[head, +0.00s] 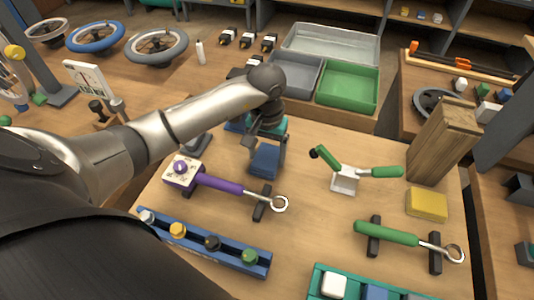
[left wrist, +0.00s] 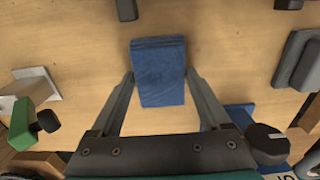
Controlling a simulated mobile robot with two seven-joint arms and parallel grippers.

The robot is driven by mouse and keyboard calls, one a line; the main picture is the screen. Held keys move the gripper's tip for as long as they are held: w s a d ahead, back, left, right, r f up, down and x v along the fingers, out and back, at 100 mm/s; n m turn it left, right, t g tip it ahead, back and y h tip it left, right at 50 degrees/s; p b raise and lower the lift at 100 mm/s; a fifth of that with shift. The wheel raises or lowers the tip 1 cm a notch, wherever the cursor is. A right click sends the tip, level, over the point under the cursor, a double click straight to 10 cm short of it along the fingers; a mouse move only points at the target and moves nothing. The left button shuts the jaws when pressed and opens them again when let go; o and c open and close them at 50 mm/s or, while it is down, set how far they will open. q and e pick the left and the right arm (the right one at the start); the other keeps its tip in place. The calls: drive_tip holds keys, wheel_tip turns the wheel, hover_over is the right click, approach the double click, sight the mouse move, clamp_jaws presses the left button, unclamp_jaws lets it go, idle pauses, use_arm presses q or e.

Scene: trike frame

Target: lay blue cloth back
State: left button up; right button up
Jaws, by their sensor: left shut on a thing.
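The blue cloth (head: 264,162) is a small folded, flat block near the middle of the workbench (head: 310,240). My left gripper (head: 266,149) reaches it from above and is shut on it. In the left wrist view the cloth (left wrist: 160,88) sits between the two fingers of the gripper (left wrist: 159,74), one at each side edge. I cannot tell whether the cloth touches the bench. Another flat blue patch (left wrist: 240,116) lies beside the gripper, partly hidden by it. My right gripper is not in view.
A purple-handled tool (head: 220,184) lies left of the cloth, and a blue rack (head: 205,245) with several knobs stands in front. A green-handled part on a white block (head: 344,180), a yellow sponge (head: 426,205) and a wooden block (head: 440,140) stand to the right. A green tray (head: 348,86) is behind.

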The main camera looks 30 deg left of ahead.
use_arm(q)
drive_tip(key=shift+f, duration=0.15)
drive_tip(key=o, duration=0.8)
drive_tip(key=shift+o, duration=1.1)
